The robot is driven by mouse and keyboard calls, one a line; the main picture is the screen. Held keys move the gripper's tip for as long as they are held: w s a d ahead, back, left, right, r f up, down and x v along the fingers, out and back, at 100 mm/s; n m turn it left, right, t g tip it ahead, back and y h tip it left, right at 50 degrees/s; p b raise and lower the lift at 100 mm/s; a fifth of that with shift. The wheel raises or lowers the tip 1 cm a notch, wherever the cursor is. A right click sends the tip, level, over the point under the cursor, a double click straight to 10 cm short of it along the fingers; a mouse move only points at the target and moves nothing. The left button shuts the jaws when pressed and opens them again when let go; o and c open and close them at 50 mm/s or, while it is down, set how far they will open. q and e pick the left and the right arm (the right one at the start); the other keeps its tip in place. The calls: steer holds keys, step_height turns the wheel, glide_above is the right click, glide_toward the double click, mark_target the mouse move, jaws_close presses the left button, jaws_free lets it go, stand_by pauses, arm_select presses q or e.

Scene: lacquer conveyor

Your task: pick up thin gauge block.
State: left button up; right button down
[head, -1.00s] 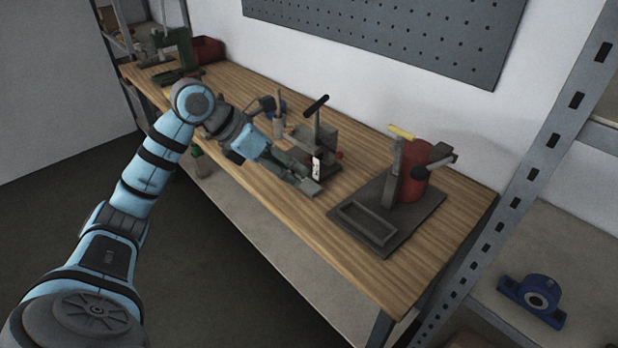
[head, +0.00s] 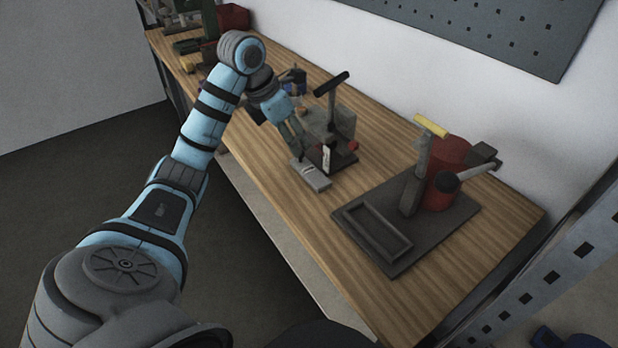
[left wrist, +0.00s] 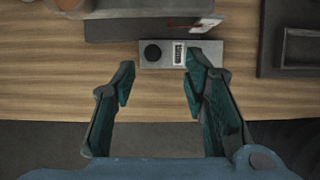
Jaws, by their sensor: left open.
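A flat light-grey block (head: 311,174) lies on the wooden bench in front of a small fixture. In the left wrist view the block (left wrist: 215,48) shows a round black knob and a small pale marked insert (left wrist: 179,54). I cannot tell whether this insert or the whole block is the thin gauge block. My right gripper is not in view.
The fixture (head: 343,122) with a black-handled lever and white tag stands behind the block. To its right, a dark base plate (head: 380,215) carries a red cylinder (head: 446,172) and a yellow-handled lever. Bare bench (head: 300,215) lies in front.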

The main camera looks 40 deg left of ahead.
mark_target(310, 168)
arm_select(q)
steer(key=x, duration=0.4)
steer(key=a+b+x, duration=0.1)
steer(key=x, duration=0.1)
steer(key=shift+w, duration=0.1)
steer(key=shift+c, duration=0.5)
jaws_close()
